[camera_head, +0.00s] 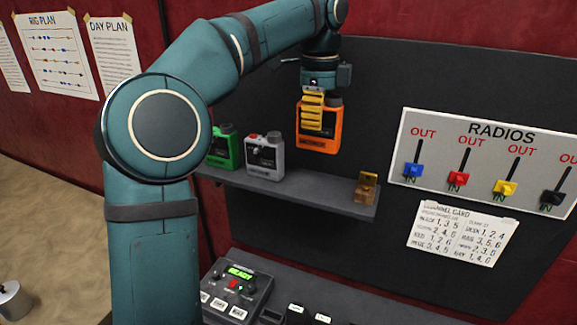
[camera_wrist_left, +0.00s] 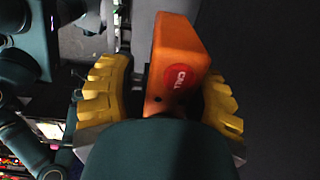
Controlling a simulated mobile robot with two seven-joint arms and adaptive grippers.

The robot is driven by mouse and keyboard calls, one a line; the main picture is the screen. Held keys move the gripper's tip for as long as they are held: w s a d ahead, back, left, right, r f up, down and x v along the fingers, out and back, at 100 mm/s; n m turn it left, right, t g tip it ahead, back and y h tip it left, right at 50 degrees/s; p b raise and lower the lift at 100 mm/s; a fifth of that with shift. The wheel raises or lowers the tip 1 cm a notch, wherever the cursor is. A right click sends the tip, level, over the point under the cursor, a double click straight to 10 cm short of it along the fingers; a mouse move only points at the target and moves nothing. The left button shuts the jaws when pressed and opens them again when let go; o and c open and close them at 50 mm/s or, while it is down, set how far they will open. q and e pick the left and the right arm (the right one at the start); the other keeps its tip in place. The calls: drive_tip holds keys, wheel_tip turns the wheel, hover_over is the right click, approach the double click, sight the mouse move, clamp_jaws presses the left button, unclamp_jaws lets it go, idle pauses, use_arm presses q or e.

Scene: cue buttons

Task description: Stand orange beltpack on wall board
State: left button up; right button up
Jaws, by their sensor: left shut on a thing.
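The orange beltpack (camera_head: 321,138) is upright in the head view, above the right part of the grey shelf (camera_head: 300,193) on the dark wall board (camera_head: 390,80). A gap seems to show between its base and the shelf. My left gripper (camera_head: 312,125), with yellow fingers, is shut on it from above. In the left wrist view the orange beltpack (camera_wrist_left: 178,50) sits between the yellow fingers, with a red round call button facing the camera. A green beltpack (camera_head: 222,146) and a grey beltpack (camera_head: 264,157) stand on the shelf's left part. My right gripper is not in view.
A small brown block-like piece (camera_head: 367,188) sits at the shelf's right end. A radios panel (camera_head: 490,160) with coloured sliders and a paper card (camera_head: 462,233) are to the right. A desk unit (camera_head: 236,290) with a green display is below. The shelf's middle looks clear.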

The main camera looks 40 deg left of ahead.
sight(316, 149)
use_arm(q)
wheel_tip(316, 149, down, 6)
drive_tip(key=shift+s+r+b, duration=0.1)
drive_tip(key=shift+s+b, duration=0.05)
drive_tip(key=shift+b, duration=0.3)
drive_tip(key=shift+f, duration=0.65)
drive_tip(key=shift+f+b, duration=0.3)
drive_tip(key=shift+f, duration=1.15)
drive_tip(key=o, duration=1.3)
drive_tip(key=shift+o, duration=0.2)
wheel_tip(316, 149, up, 11)
drive_tip(key=shift+d+f+p, duration=0.1)
drive_tip(key=shift+p, duration=0.65)
drive_tip(key=shift+r, duration=0.6)
